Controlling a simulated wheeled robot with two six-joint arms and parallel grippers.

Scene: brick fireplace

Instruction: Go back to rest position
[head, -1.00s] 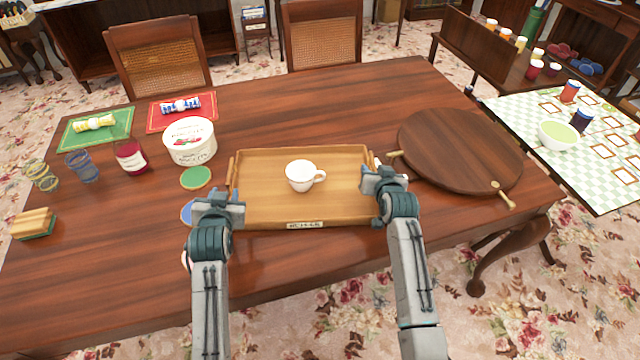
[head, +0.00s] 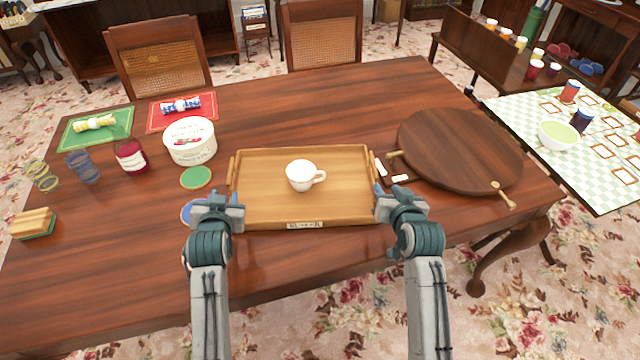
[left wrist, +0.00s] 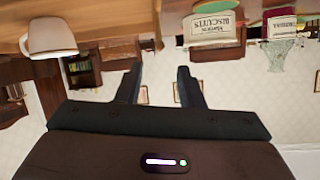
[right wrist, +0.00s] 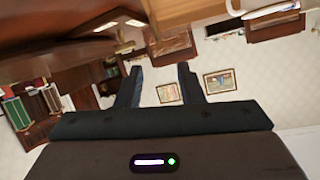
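My left gripper (head: 218,201) is at the left front corner of the wooden tray. In the left wrist view its fingers (left wrist: 160,85) stand apart with nothing between them. My right gripper (head: 396,194) is just off the tray's right front corner. In the right wrist view its fingers (right wrist: 160,84) are also apart and empty. The wooden tray (head: 260,208) lies on the table with a white cup (head: 300,177) upright on it. The cup also shows upside down in the left wrist view (left wrist: 52,38).
A round wooden board (head: 460,150) lies right of the tray, with two small white pieces (head: 400,178) beside it. A biscuit tub (head: 190,142), a red jar (head: 130,156) and coasters (head: 196,177) stand left. The table's front left part (head: 110,275) is clear.

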